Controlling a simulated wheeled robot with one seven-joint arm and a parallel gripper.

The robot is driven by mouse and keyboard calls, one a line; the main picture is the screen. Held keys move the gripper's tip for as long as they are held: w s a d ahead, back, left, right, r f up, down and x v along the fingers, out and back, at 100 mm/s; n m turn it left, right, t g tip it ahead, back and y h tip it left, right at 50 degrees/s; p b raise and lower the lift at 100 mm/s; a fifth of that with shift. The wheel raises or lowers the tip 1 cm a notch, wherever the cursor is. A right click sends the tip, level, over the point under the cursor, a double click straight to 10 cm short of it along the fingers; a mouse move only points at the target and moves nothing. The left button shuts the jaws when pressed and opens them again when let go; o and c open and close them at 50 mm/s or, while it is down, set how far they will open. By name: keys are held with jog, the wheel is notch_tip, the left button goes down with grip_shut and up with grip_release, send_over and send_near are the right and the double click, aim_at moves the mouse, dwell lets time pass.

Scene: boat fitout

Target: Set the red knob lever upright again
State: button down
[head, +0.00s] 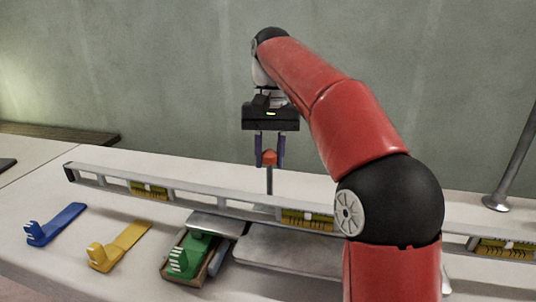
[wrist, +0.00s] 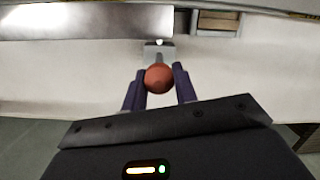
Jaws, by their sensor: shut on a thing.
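The red knob (head: 270,156) tops a thin dark lever (head: 269,181) that stands about upright behind the long grey rail in the head view. My gripper (head: 269,160) points down from above with its two purple fingers on either side of the knob, shut on it. In the wrist view the round red knob (wrist: 159,78) sits between the fingertips of my gripper (wrist: 160,82). A small grey base block (wrist: 158,53) shows just beyond the knob. The lower end of the lever is hidden behind the rail in the head view.
The long grey rail (head: 200,192) with yellow brush-like inserts runs across the bench. In front lie a blue piece (head: 55,224), a yellow piece (head: 119,246), a green piece (head: 190,252) in a tray and a grey plate (head: 285,250). A metal post (head: 513,155) stands at right.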

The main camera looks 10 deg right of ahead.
jog(key=shift+w+a+r, duration=0.1)
jog(key=shift+a+r, duration=0.15)
jog(key=shift+a, duration=0.5)
jog(key=c, duration=1.5)
grip_release()
jog(key=shift+a, duration=0.1)
jog(key=o, duration=0.3)
jog(key=shift+a+f, duration=0.1)
jog(key=shift+a, duration=0.15)
jog(key=o, duration=0.3)
jog(key=shift+d+f, duration=0.15)
jog(key=shift+d, duration=0.15)
